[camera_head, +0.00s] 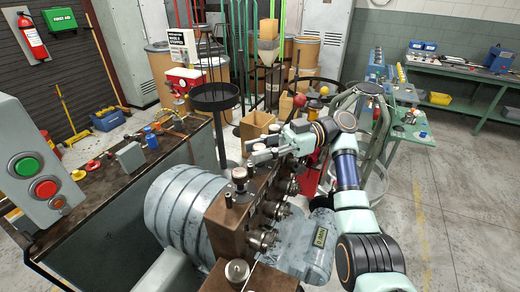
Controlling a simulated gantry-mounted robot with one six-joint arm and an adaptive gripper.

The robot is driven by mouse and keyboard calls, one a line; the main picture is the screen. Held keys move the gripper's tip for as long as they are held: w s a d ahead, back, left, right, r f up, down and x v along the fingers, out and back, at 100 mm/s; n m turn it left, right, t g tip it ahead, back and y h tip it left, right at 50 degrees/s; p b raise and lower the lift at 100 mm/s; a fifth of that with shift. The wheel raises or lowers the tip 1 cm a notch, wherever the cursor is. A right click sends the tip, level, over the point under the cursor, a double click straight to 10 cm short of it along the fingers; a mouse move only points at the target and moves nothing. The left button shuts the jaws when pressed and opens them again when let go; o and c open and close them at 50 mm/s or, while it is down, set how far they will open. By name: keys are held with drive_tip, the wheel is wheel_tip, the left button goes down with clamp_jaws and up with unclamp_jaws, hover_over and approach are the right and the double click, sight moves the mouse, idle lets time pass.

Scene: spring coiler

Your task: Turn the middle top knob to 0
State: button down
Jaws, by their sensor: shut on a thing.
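The brown metal block (220,226) of the spring coiler stands in the middle of the view. A grey top knob (239,176) stands upright on it, just left of and below my gripper. Another round top knob (237,271) sits at the block's near end. My gripper (256,150) reaches in from the right over the far end of the block. Its pale fingers are closed around a small top knob, mostly hidden between them. The knob markings are too small to read.
Several round fittings (262,240) stick out of the block's right face. A large ribbed grey housing (180,210) is on the left. A control box with green and red buttons (45,188) is at far left. Open floor (440,220) lies to the right.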

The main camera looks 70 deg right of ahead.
sight(259, 147)
drive_tip(key=c, duration=0.8)
unclamp_jaws()
drive_tip(key=shift+c, duration=0.2)
wheel_tip(259, 147, up, 10)
